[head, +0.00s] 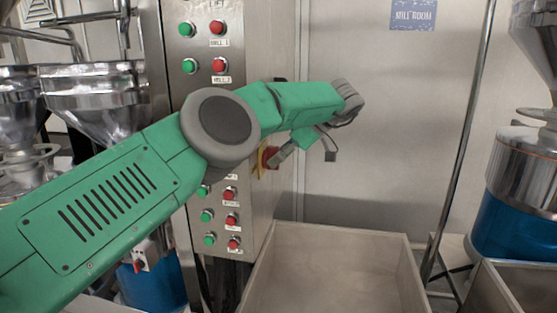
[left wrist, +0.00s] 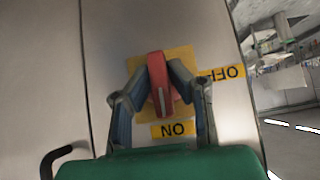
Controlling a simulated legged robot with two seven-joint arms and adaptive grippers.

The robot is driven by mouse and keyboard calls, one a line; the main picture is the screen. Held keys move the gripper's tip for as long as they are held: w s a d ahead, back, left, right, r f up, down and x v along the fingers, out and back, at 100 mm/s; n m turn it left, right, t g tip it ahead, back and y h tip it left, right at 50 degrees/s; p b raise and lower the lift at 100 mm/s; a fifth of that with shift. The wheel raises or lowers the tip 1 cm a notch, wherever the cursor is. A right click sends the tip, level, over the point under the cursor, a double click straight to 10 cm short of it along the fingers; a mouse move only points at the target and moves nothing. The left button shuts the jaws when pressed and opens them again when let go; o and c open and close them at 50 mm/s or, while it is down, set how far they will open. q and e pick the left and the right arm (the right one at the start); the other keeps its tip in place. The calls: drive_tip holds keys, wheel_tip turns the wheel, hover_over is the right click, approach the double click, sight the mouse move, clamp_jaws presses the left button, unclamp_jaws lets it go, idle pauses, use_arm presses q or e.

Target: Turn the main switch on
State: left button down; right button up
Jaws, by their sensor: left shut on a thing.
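The main switch is a red rotary handle (left wrist: 158,82) on a yellow plate (left wrist: 181,56), on the side of the steel control cabinet. In the left wrist view an ON label (left wrist: 174,130) sits below the handle and an OFF label (left wrist: 222,73) to its right, both upside down. The handle's lower end points toward the ON label. My left gripper (left wrist: 160,90) is shut on the red handle, one finger on each side. In the head view the switch (head: 270,157) is partly hidden by my left gripper (head: 277,159). My right gripper is not in view.
The cabinet front (head: 188,100) carries several green and red push buttons. A large open bin (head: 335,240) stands below the switch. Steel grinders with blue bases stand left and right (head: 515,215). A thin pole (head: 462,150) rises right of the bin.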

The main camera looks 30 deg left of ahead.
use_arm(q)
drive_tip(key=c, duration=1.5)
unclamp_jaws()
drive_tip(key=shift+a, duration=0.1)
drive_tip(key=shift+c, duration=0.2)
drive_tip(key=shift+w+a+f, duration=0.1)
drive_tip(key=shift+w+f, duration=0.05)
drive_tip(key=shift+w, duration=0.1)
drive_tip(key=shift+s, duration=0.15)
drive_tip(key=shift+t, duration=0.3)
